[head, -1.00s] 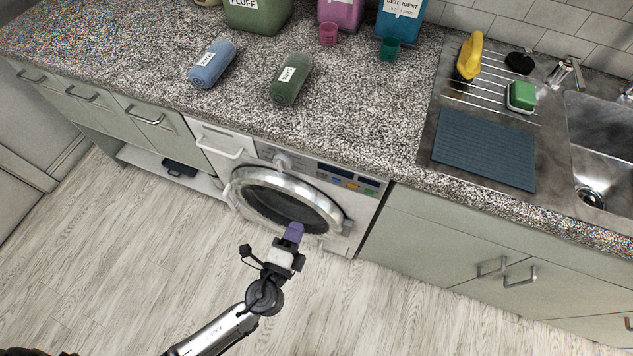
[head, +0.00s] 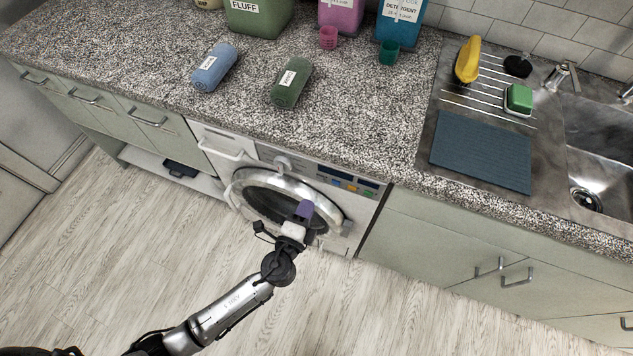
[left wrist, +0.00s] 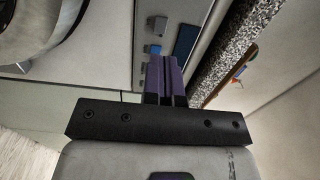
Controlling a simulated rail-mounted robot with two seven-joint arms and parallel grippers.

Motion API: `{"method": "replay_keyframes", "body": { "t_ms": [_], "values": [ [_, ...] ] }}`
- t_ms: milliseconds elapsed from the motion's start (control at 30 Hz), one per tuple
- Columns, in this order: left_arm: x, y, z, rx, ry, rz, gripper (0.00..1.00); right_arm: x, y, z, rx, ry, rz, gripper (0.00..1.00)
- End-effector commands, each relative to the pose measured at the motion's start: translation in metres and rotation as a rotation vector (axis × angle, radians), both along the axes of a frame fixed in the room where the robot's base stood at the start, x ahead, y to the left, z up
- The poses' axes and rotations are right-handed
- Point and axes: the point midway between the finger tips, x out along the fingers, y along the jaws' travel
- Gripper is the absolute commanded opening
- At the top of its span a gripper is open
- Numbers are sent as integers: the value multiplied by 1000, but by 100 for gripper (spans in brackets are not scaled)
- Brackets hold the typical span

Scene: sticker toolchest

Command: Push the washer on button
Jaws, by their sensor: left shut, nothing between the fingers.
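The white washer (head: 350,236) is built in under the counter, with its round door (head: 245,197) shut. Its control panel (head: 345,180) at the upper right carries a dark display and a row of small coloured buttons (head: 352,187). I cannot tell which one is the on button. My left gripper (head: 303,208), with purple fingers, is shut and empty in front of the door, below and left of the buttons. In the left wrist view the shut fingers (left wrist: 166,78) point towards the panel, with small buttons (left wrist: 155,49) and the display (left wrist: 186,41) beyond the tips. My right gripper is not in view.
The speckled counter (head: 370,110) overhangs just above the panel. A sink (head: 600,150) is at the right. The floor in front of the washer is clear.

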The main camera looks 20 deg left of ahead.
Motion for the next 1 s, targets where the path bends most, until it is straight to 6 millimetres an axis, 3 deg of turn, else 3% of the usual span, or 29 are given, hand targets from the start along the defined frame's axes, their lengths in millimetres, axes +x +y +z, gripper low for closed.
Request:
{"method": "replay_keyframes", "body": {
  "t_ms": [200, 400, 600, 1000],
  "values": [
    [39, 0, 2, 1, 0, 0, 0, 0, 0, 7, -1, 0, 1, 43],
    [61, 1, 0, 1, 1, 0, 0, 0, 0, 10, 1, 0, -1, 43],
    [71, 1, 0, 1, 1, 0, 0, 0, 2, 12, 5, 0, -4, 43],
    [73, 1, 0, 0, 1, 0, 0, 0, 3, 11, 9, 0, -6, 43]
  ]
}}
